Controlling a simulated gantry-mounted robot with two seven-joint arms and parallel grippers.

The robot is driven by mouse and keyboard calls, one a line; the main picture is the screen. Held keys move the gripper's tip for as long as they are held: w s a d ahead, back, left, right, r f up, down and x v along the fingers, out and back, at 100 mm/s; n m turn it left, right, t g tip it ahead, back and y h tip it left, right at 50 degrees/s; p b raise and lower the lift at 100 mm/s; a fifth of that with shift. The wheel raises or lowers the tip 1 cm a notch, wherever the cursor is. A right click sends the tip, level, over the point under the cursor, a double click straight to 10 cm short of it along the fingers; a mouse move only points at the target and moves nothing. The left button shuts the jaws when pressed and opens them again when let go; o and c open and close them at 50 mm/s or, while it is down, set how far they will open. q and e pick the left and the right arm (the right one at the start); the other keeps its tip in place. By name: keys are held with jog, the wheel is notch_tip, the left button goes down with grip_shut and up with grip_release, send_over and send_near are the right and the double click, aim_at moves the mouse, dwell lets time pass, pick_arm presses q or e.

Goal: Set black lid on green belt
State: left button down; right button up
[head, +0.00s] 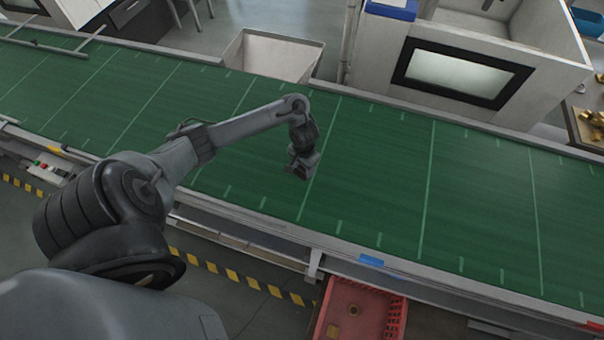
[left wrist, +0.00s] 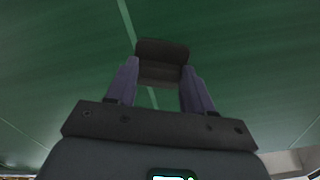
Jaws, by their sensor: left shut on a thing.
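The green belt (head: 385,180) runs across the head view and fills the background of the left wrist view (left wrist: 240,50). My left arm reaches over it from the left, and my left gripper (head: 302,170) points down over the middle of the belt. In the left wrist view my left gripper (left wrist: 160,90) is shut on the black lid (left wrist: 162,62), a dark piece between the fingertips. I cannot tell whether the lid touches the belt. In the head view the lid is hard to tell from the dark gripper. My right gripper is not in view.
The belt around the gripper is clear. A white bin (head: 258,58) and a machine with a dark-framed window (head: 462,72) stand behind the belt. A red crate (head: 337,300) with a small item sits below the near edge. Brass-coloured parts (head: 592,118) lie at far right.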

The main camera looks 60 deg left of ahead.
aim_at(302, 167)
pick_arm(q)
jog(key=shift+a+f, duration=0.25)
jog(key=shift+a, duration=0.05)
jog(key=shift+f+b, duration=0.35)
jog(key=shift+f, duration=1.55)
jog(key=shift+c, duration=2.2)
grip_release()
jog(key=shift+f, duration=0.1)
